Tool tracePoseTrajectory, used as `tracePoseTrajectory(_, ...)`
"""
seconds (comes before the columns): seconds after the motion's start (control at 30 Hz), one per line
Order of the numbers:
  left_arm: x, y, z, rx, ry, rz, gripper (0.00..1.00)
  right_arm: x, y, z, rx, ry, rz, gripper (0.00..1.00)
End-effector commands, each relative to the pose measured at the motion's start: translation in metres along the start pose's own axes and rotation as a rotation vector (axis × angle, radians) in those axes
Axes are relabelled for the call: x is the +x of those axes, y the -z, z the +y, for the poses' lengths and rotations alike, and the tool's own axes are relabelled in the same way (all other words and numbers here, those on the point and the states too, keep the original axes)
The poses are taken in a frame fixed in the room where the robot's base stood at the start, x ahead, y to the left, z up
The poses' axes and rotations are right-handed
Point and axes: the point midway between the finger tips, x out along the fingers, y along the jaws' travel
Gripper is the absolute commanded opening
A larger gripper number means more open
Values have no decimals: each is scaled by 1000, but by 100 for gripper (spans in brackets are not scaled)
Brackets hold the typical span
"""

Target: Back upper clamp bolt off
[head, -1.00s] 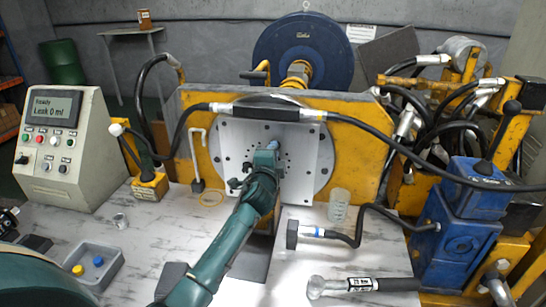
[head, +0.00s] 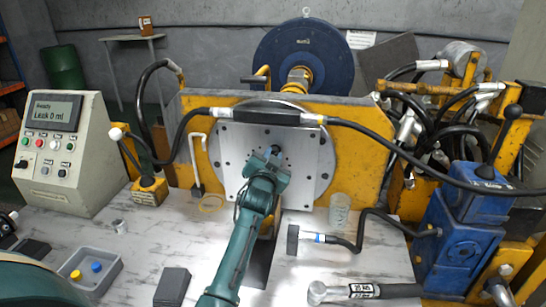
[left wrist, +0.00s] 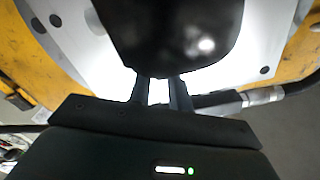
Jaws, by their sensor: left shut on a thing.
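My left gripper (head: 275,154) is in front of the light grey mounting plate (head: 238,150), near its middle. In the left wrist view its two fingers (left wrist: 161,88) are shut on a dark, rounded thing (left wrist: 165,35), which fills the top of the picture. I cannot tell for sure whether this is the clamp bolt; its far side is hidden. The plate shows several dark holes. My left arm hides the plate's lower middle. My right gripper is not in view.
A black hose (head: 370,130) crosses the plate's top edge. A grey tray (head: 112,272) with a yellow and a blue piece is at front left. A clear cup (head: 339,208), a short hose (head: 350,243) and a dark-handled tool (head: 365,291) are at right. A control box (head: 60,150) stands left.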

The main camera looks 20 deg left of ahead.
Motion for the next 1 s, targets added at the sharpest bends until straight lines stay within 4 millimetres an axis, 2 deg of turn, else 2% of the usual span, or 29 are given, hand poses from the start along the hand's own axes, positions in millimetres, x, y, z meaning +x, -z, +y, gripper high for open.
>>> tracePoseTrajectory(0.2,0,0,0,-198,-2,-3,0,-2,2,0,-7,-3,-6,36)
tracePoseTrajectory(0.5,0,0,0,-397,-2,-3,0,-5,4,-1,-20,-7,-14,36)
tracePoseTrajectory(1.0,0,-1,-1,-506,-1,-3,0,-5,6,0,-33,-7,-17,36)
